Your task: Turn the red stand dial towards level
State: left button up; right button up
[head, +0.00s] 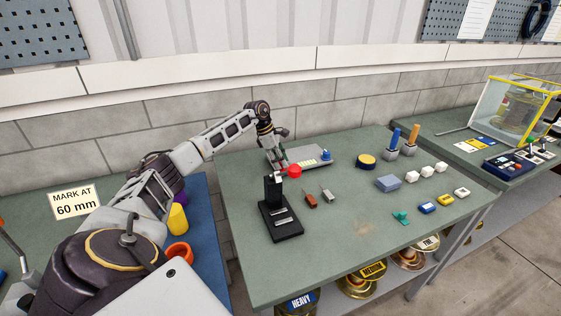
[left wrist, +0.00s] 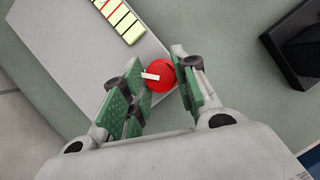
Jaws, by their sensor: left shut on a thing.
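The red dial (head: 295,171) sits at the near corner of a flat grey stand (head: 311,157). In the left wrist view the red dial (left wrist: 162,69) shows a white pointer mark and lies between green finger pads. My left gripper (head: 283,161) is shut on the dial from above; in the left wrist view its fingers (left wrist: 157,79) are on either side of it. My right gripper is out of view.
A black post on a base (head: 285,228) stands close in front of the dial. Blue and orange-handled tools (head: 392,145), a blue-grey block (head: 388,183) and white cubes (head: 427,171) are further right.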

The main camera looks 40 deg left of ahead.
pick_arm(q)
jog(key=o, duration=1)
jog(key=shift+s+a+r, duration=0.1)
jog(key=shift+a+r, duration=0.1)
jog(key=shift+r, duration=0.3)
jog(key=v, duration=1.1)
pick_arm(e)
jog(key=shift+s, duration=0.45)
pick_arm(q)
notch_tip(320, 180, up, 10)
jog(key=p, duration=1)
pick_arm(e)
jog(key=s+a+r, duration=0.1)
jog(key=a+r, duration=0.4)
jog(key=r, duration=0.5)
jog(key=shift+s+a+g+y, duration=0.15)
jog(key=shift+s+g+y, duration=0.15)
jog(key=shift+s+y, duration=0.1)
